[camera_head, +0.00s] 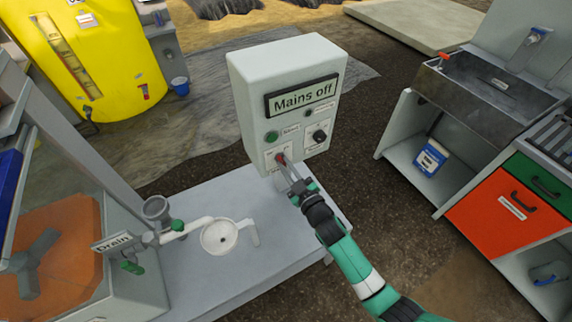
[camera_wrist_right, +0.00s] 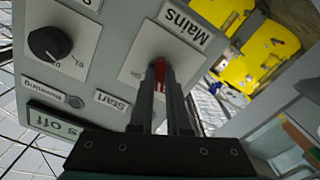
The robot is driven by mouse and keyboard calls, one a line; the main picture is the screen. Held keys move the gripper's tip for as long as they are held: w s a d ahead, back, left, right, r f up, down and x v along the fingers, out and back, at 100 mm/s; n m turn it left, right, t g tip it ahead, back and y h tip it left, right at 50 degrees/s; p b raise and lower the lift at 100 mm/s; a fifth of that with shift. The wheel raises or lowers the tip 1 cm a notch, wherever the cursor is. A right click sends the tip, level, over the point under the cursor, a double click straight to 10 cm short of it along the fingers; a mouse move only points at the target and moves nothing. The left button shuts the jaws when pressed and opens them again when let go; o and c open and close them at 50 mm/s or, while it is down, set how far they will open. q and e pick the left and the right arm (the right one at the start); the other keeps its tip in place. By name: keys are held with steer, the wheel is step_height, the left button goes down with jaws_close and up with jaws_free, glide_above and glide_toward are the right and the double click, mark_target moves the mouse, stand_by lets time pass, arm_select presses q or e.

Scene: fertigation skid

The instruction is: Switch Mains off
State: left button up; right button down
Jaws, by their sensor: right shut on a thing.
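The control box (camera_head: 250,80) is a pale grey cabinet with a "Mains off" sign (camera_head: 302,95) on its front. A red mains switch (camera_head: 280,158) sits low on the left of that front, by a label reading "Mains" in the right wrist view. My right gripper (camera_head: 287,164) is shut on the red switch (camera_wrist_right: 159,66), its fingers covering most of it. The switch's exact position is hidden by the fingers. A green button (camera_head: 271,136) and a black knob (camera_head: 320,136) are on the same front. My left gripper is not in view.
The box stands at the back of a grey bench (camera_head: 210,268). A white funnel-like dish (camera_head: 220,237) and a "Drain" pipe with green valve handles (camera_head: 177,225) are to the left. A sink unit (camera_head: 480,95) stands at the right, with bare ground between.

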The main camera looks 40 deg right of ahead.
steer(key=shift+n, duration=1.9)
steer(key=c, duration=0.9)
jaws_free()
steer(key=shift+s+a+p, duration=0.1)
steer(key=shift+s+p, duration=0.25)
steer(key=v, duration=1.1)
steer(key=shift+p, duration=0.3)
